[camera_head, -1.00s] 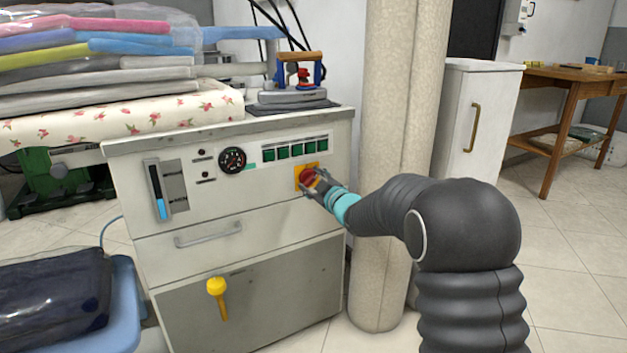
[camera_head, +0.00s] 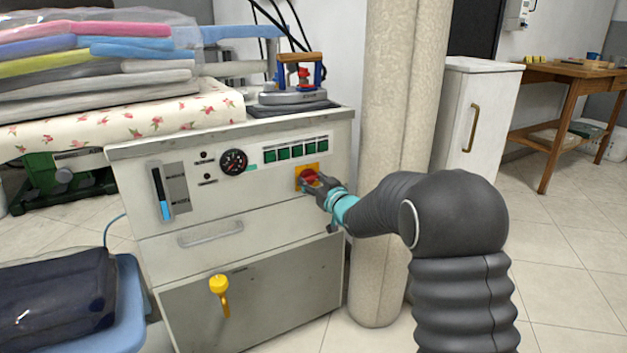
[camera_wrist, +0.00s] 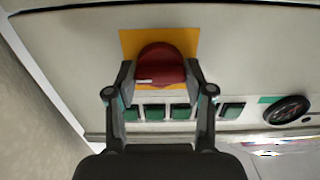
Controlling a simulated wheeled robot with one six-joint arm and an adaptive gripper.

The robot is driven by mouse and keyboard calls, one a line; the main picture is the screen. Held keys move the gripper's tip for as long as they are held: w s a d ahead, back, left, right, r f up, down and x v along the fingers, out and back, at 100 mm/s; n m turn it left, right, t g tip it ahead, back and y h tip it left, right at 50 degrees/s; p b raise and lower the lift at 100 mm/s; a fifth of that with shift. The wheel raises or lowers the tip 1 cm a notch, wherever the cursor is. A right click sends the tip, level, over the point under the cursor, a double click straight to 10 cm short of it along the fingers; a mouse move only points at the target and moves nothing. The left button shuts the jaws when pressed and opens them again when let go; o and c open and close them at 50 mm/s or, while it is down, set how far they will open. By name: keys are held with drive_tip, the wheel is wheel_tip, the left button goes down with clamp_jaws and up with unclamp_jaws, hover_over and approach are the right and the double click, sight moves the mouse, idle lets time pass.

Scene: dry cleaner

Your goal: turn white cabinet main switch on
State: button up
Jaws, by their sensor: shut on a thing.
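The white cabinet (camera_head: 270,210) stands in the middle of the head view. Its main switch is a red knob (camera_head: 311,175) on a yellow plate (camera_head: 300,171) at the upper right of the front panel. In the wrist view the red knob (camera_wrist: 161,66) sits between my fingers, in front of the yellow plate (camera_wrist: 128,42). A pale mark shows on the knob. My gripper (camera_head: 314,182) is shut on the red knob, with one finger on each side; it also shows in the wrist view (camera_wrist: 160,80). The fingertips are partly hidden behind the knob.
Several green buttons (camera_head: 297,151) and a round gauge (camera_head: 233,161) are on the same panel. A thick pale column (camera_head: 378,280) stands close beside my arm. A yellow handle (camera_head: 219,288) sticks out below the drawer. An iron (camera_head: 293,96) rests on the cabinet top.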

drive_tip(key=shift+r, duration=0.1)
idle(0.5)
drive_tip(key=o, duration=1.2)
drive_tip(key=shift+c, duration=0.2)
drive_tip(key=v, duration=1.2)
drive_tip(key=shift+w, duration=0.1)
